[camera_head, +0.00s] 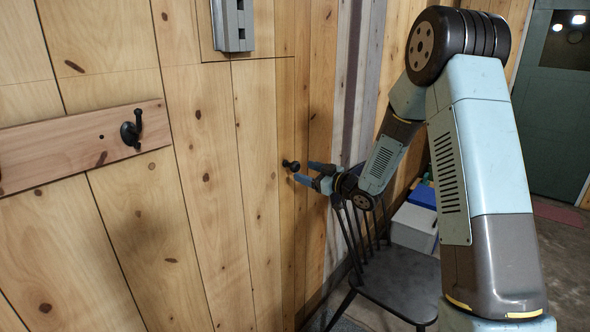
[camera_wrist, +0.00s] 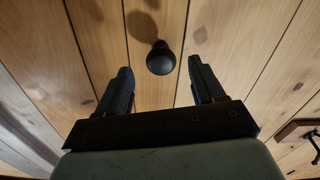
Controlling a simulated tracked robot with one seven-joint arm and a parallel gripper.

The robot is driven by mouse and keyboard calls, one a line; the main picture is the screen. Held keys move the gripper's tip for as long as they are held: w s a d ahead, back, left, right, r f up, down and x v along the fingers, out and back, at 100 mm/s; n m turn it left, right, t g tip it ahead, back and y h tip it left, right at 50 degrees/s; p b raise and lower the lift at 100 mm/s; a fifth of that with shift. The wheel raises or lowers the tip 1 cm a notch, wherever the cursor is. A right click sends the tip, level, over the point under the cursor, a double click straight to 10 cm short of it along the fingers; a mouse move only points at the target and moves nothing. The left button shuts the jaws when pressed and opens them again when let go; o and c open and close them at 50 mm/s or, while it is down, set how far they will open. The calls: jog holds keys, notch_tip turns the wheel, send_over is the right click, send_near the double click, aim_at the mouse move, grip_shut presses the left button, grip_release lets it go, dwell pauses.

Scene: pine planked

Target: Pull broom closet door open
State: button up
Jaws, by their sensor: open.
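The broom closet door (camera_head: 250,160) is a pine-planked panel in the pine wall, with a thin seam along its top and right side. It looks closed. A small dark round knob (camera_head: 291,166) sits near its right edge. In the wrist view the knob (camera_wrist: 161,58) is a black ball standing out from the planks. My gripper (camera_head: 303,172) is open and points at the door. In the wrist view my gripper (camera_wrist: 162,80) has one finger on each side of the knob's line, with the knob just beyond the fingertips. The fingers do not appear to touch it.
A black chair (camera_head: 385,288) stands below my arm, close to the wall. A white box with a blue top (camera_head: 414,226) is behind it. A wooden rail with a black hook (camera_head: 131,128) is on the left.

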aim_at(299, 169)
jog(key=shift+x, duration=2.65)
grip_shut()
